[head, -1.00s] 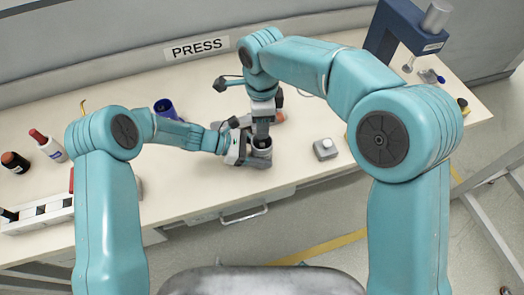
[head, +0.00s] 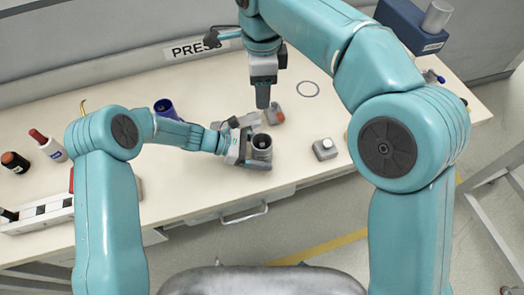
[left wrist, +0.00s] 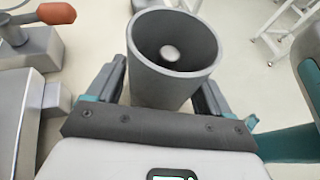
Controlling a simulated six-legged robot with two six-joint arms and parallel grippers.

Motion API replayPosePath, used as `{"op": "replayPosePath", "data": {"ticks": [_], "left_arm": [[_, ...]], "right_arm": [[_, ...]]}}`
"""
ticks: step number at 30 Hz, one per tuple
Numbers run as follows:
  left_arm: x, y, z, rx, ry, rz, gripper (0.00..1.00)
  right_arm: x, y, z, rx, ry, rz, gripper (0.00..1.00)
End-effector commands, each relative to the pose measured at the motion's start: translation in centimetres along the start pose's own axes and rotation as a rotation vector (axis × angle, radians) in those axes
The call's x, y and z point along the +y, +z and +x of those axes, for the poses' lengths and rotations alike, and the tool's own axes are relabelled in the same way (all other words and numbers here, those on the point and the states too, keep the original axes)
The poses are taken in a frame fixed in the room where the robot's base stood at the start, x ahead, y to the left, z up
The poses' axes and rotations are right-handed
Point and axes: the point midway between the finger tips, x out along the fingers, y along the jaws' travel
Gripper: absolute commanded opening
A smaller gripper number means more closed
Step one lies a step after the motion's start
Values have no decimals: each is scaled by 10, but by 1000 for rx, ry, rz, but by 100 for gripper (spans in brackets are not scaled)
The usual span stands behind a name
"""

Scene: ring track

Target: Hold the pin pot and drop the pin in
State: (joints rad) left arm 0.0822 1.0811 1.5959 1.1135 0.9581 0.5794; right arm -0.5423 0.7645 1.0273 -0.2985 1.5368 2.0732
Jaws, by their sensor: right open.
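The grey pin pot (head: 262,154) stands upright near the front edge of the bench. My left gripper (head: 250,150) is shut on it, with one finger on each side. In the left wrist view the pot (left wrist: 172,85) fills the space between the fingers, its mouth open. A small pale round end (left wrist: 171,53) shows deep inside it; it looks like the pin, mostly hidden by the pot wall. My right gripper (head: 262,104) is above and behind the pot, apart from it, open, with nothing seen in it.
A grey fixture with an orange handle (head: 275,115) sits just behind the pot. A small grey box with a button (head: 325,149) is to the right. A blue cup (head: 164,108), bottles (head: 50,148) and a blue press (head: 410,30) stand farther off.

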Motion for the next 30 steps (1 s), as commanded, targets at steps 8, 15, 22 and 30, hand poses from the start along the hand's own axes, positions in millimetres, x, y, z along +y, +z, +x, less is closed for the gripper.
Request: {"op": "replayPosePath", "data": {"ticks": [8,15,22,30], "left_arm": [[0,0,0,0,0,0,93],[1,0,-26,1,5,1,93],[1,0,-80,1,5,1,93],[0,0,-117,1,2,0,93]], "right_arm": [[0,0,0,0,0,0,46],[0,0,0,0,0,0,46],[0,0,0,0,0,0,46],[0,0,0,0,0,0,46]]}}
